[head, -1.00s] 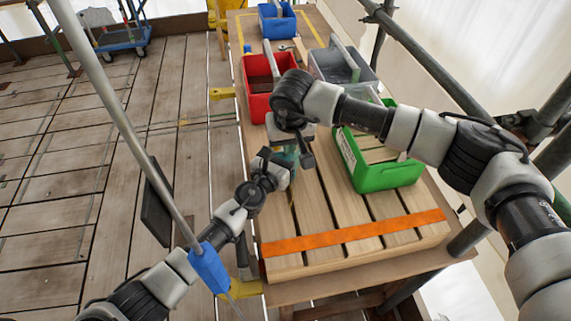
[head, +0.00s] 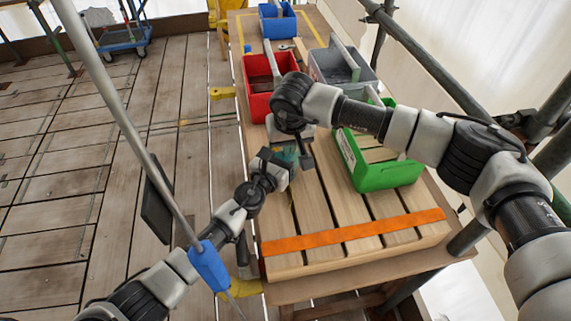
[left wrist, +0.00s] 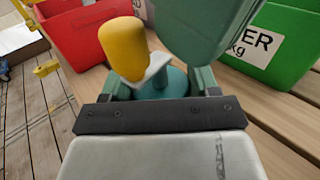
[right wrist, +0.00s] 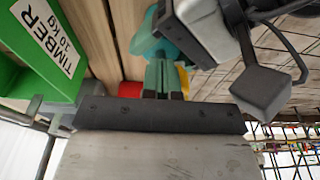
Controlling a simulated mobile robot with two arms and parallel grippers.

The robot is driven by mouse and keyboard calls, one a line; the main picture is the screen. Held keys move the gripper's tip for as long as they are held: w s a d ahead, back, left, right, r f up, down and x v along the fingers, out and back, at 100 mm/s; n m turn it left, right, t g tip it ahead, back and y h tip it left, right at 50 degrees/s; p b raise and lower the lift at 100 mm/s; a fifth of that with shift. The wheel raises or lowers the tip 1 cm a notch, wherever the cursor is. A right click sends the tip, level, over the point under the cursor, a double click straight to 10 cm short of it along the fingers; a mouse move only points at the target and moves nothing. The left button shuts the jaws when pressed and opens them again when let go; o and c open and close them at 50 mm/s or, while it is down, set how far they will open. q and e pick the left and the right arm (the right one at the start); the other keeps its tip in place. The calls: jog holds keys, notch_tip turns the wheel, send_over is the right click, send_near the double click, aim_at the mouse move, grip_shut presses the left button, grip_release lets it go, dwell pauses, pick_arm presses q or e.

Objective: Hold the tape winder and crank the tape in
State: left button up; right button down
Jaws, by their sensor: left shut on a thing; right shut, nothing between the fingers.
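The tape winder shows in the left wrist view as a teal round body (left wrist: 172,84) with a pale crank arm and a yellow knob (left wrist: 126,48). My left gripper (left wrist: 162,76) is shut around the teal body. My right gripper (right wrist: 161,70) is shut and empty, close beside the winder, whose teal body (right wrist: 148,42) shows beyond its fingers in the right wrist view. A grey-green shape (left wrist: 205,25) near the knob appears to be the right gripper; contact is unclear. In the head view the winder (head: 289,155) is mostly hidden by both arms. An orange tape strip (head: 355,232) crosses the slatted wooden top.
A green bin (head: 392,176) stands right of the grippers, with red (head: 262,102) and grey (head: 340,70) bins behind and a blue bin (head: 277,24) farther back. Scaffold poles (head: 440,82) line the right side.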

jog(key=shift+s+a+f, duration=0.35)
jog(key=shift+a+f, duration=0.05)
jog(key=shift+f, duration=0.15)
jog(key=w+v, duration=0.1)
jog(key=v, duration=0.6)
jog(key=shift+w+r, duration=0.2)
jog(key=shift+w, duration=0.35)
jog(key=c, duration=1.5)
grip_release()
jog(key=shift+w+r+m, duration=0.15)
jog(key=shift+w+m, duration=0.05)
jog(key=shift+m, duration=0.1)
jog(key=o, duration=0.6)
jog(key=r+m, duration=0.1)
jog(key=m, duration=0.1)
jog(key=w+a+r+m+g, duration=0.1)
jog(key=m, duration=0.1)
jog(key=w+a+r+m, duration=0.1)
jog(key=m, duration=0.1)
jog(key=shift+w+r+g, duration=0.1)
jog(key=shift+r+g, duration=0.25)
jog(key=shift+g, duration=0.05)
jog(key=f, duration=0.3)
jog(key=f+m, duration=0.1)
jog(key=f, duration=0.3)
jog(key=f+m, duration=0.1)
jog(key=f, duration=0.3)
jog(key=shift+w+a+g, duration=0.1)
jog(key=shift+a+g, duration=0.15)
jog(key=shift+g, duration=0.05)
